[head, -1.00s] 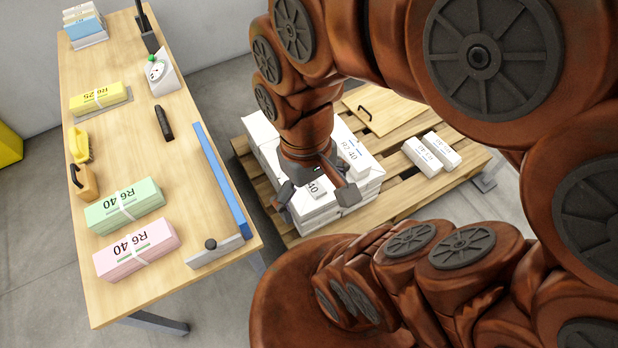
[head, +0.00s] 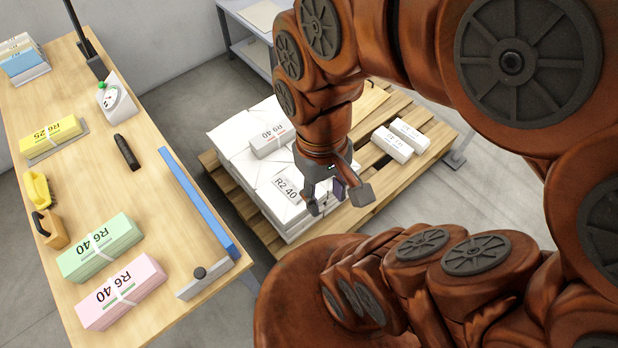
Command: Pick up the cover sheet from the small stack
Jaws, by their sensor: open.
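A block of white bundles (head: 234,157) stands on the pallet, with one separate "R9 40" bundle (head: 269,141) on top. A printed label, "R2 40", shows on the front part of the block. My gripper (head: 338,199) points down at the block's right front edge, its fingers apart with no sheet seen between them. Whether it touches the block I cannot tell. A small stack with a blue top (head: 20,62) lies at the table's far left end. I cannot tell which sheet is the cover sheet; my arm hides part of the pallet.
Two small white bundles (head: 400,140) lie on the pallet (head: 432,130) at right. A shelf (head: 245,42) stands behind. Floor is clear between table and pallet.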

